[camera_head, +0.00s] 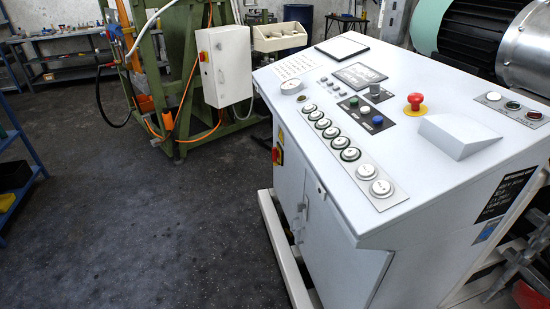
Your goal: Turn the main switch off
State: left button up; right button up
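A white control cabinet (330,215) stands on the right with a sloped top panel. A red and yellow rotary switch (277,155) sits on its left side face, near the upper back corner. It is small, and I cannot tell which position its handle is in. A second red and yellow switch (203,57) is on the white box mounted on the green machine at the back. I cannot tell from the picture which one is the main switch. Neither of my grippers shows in the head view.
The cabinet top carries a red mushroom button (415,99) on a yellow base, a row of round gauges or buttons (331,132) and a raised white wedge (457,135). A green machine frame (172,70) with orange cables stands behind. Dark floor (140,220) left of the cabinet is clear.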

aim_at(276, 155)
jog(key=i+j, duration=0.3)
jog(key=i, duration=0.25)
jog(key=i+j+z, duration=0.1)
jog(key=i+j, duration=0.2)
jog(key=i, duration=0.2)
jog(key=i+j, duration=0.3)
jog(key=i, duration=0.25)
jog(key=i+j+z, duration=0.1)
jog(key=i+j, duration=0.25)
jog(key=i, duration=0.15)
